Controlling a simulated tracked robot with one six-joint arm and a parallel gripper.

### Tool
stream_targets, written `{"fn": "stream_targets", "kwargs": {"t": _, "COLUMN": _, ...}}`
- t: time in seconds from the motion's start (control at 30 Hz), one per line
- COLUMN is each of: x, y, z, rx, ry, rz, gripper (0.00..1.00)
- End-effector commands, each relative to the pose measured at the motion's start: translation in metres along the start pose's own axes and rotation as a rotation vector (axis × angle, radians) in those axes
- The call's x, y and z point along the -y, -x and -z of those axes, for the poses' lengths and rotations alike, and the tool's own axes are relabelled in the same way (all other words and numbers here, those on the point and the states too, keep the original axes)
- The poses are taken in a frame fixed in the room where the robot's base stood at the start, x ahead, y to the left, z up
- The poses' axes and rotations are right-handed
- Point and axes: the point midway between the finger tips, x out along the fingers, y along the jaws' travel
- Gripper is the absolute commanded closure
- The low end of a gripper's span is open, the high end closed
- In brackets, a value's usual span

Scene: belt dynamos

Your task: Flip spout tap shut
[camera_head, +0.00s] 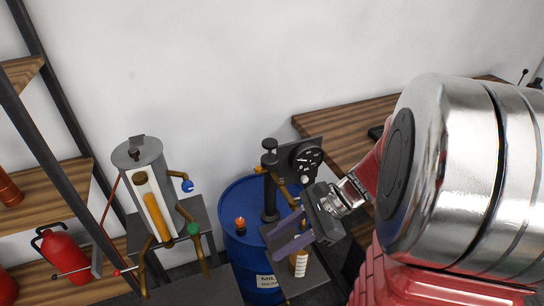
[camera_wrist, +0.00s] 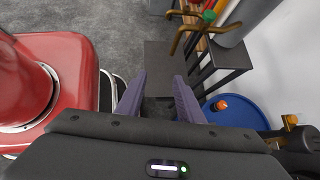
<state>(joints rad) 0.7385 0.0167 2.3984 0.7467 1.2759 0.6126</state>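I cannot tell for certain which fitting is the spout tap. A black upright fixture (camera_head: 270,180) with a brass pipe and an orange-yellow handle (camera_head: 259,169) stands by the blue drum; that handle seems to show in the wrist view (camera_wrist: 291,120) at the right. A grey tank (camera_head: 138,155) at left has brass pipes with a blue knob (camera_head: 187,186) and a green knob (camera_head: 194,229); the green knob also shows in the wrist view (camera_wrist: 209,16). My gripper (camera_head: 274,241) has its purple fingers apart, with nothing between them (camera_wrist: 157,85), in front of the black fixture.
A blue drum (camera_head: 231,262) with an orange-topped knob (camera_head: 240,223) stands behind my gripper. A white and orange bottle (camera_head: 299,264) is just below the fingers. A black dial (camera_head: 307,157) is behind. A shelf rack and red extinguisher (camera_head: 64,250) are at left; a wooden bench (camera_head: 345,125) is at right.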

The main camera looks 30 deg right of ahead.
Motion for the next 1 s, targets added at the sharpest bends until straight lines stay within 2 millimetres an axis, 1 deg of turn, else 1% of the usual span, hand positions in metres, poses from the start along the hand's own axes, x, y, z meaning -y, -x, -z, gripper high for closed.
{"fn": "stream_targets", "kwargs": {"t": 0.03, "x": 0.004, "y": 0.003, "z": 0.007, "rx": 0.042, "ry": -0.075, "rz": 0.022, "gripper": 0.66}}
{"fn": "stream_targets", "kwargs": {"t": 0.1, "x": 0.01, "y": 0.006, "z": 0.014, "rx": 0.103, "ry": -0.175, "rz": 0.053, "gripper": 0.66}}
{"fn": "stream_targets", "kwargs": {"t": 0.37, "x": 0.034, "y": 0.027, "z": 0.049, "rx": 0.347, "ry": -0.533, "rz": 0.175, "gripper": 0.66}}
{"fn": "stream_targets", "kwargs": {"t": 0.47, "x": 0.042, "y": 0.039, "z": 0.066, "rx": 0.448, "ry": -0.661, "rz": 0.225, "gripper": 0.66}}
{"fn": "stream_targets", "kwargs": {"t": 0.6, "x": 0.051, "y": 0.057, "z": 0.093, "rx": 0.598, "ry": -0.834, "rz": 0.296, "gripper": 0.66}}
{"fn": "stream_targets", "kwargs": {"t": 0.67, "x": 0.054, "y": 0.065, "z": 0.106, "rx": 0.665, "ry": -0.903, "rz": 0.326, "gripper": 0.66}}
{"fn": "stream_targets", "kwargs": {"t": 0.8, "x": 0.057, "y": 0.086, "z": 0.139, "rx": 0.826, "ry": -1.056, "rz": 0.398, "gripper": 0.66}}
{"fn": "stream_targets", "kwargs": {"t": 0.9, "x": 0.056, "y": 0.099, "z": 0.162, "rx": 0.935, "ry": -1.146, "rz": 0.445, "gripper": 0.66}}
{"fn": "stream_targets", "kwargs": {"t": 1.0, "x": 0.054, "y": 0.11, "z": 0.18, "rx": 1.02, "ry": -1.208, "rz": 0.48, "gripper": 0.66}}
